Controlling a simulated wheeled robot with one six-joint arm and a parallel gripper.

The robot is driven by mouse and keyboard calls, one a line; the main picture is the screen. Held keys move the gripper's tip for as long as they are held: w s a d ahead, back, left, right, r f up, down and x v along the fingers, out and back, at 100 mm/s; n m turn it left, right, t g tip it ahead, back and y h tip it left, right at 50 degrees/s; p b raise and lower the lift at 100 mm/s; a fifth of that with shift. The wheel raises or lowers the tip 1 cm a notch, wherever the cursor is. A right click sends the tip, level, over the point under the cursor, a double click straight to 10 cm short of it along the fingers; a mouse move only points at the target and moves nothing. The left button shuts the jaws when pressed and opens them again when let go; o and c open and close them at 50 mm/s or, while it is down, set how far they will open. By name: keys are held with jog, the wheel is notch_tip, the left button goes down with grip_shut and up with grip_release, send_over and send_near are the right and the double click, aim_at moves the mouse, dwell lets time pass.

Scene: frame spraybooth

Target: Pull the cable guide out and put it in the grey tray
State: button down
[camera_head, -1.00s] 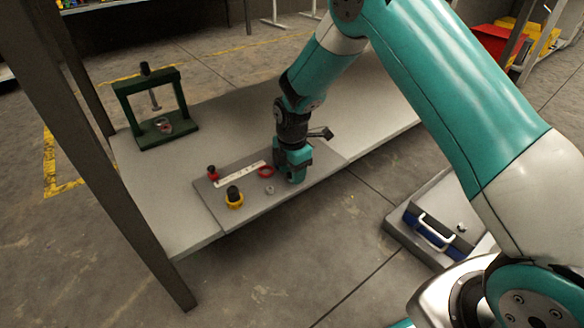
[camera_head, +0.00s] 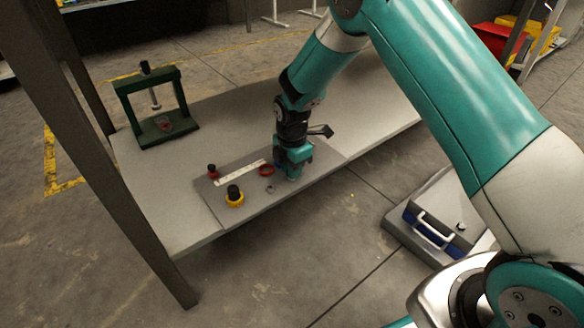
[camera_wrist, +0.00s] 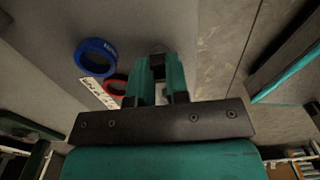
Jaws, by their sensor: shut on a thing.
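My gripper (camera_head: 292,176) points down at the right part of a grey board on the table. In the wrist view, my gripper (camera_wrist: 157,68) is shut on a small dark piece (camera_wrist: 157,66) between its green fingers. This appears to be the cable guide; most of it is hidden, and I cannot tell whether it still sits in a holder. A shallow grey tray-like base (camera_head: 397,236) at the lower right is under a blue-sided case; I cannot tell whether it is the grey tray.
A blue ring (camera_wrist: 95,57) lies close to my fingers, with a red ring (camera_head: 266,170) nearby. A yellow-collared black knob (camera_head: 234,194), a red knob (camera_head: 212,170) and a white strip (camera_head: 240,173) are on the board. A green frame (camera_head: 157,104) stands at the back left.

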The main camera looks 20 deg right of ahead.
jog(key=shift+r+p, duration=0.3)
jog(key=shift+r, duration=0.1)
jog(key=shift+r+p, duration=1.8)
jog(key=shift+p, duration=0.2)
